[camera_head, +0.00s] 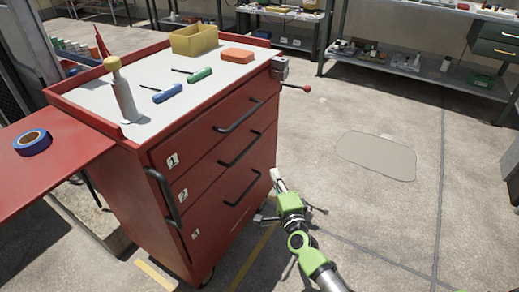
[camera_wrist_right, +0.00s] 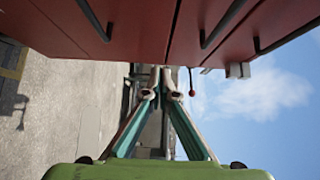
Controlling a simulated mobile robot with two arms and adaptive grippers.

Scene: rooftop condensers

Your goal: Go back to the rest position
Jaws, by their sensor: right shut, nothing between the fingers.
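My right gripper (camera_head: 278,181) is in front of the right side of the red tool cart (camera_head: 215,165), low beside its drawers. In the right wrist view its two fingers (camera_wrist_right: 161,78) meet at the tips, shut with nothing between them. The red cart front with its dark handles fills the top of that view, apart from the fingers as far as I can tell. My left gripper is not in the head view.
On the cart top are a yellow bin (camera_head: 195,40), an orange block (camera_head: 237,55), blue (camera_head: 167,93) and green (camera_head: 199,75) screwdrivers and a bottle (camera_head: 123,95). Blue tape (camera_head: 32,142) lies on the side shelf (camera_head: 60,165). Shelving (camera_head: 410,70) stands behind. Floor right is clear.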

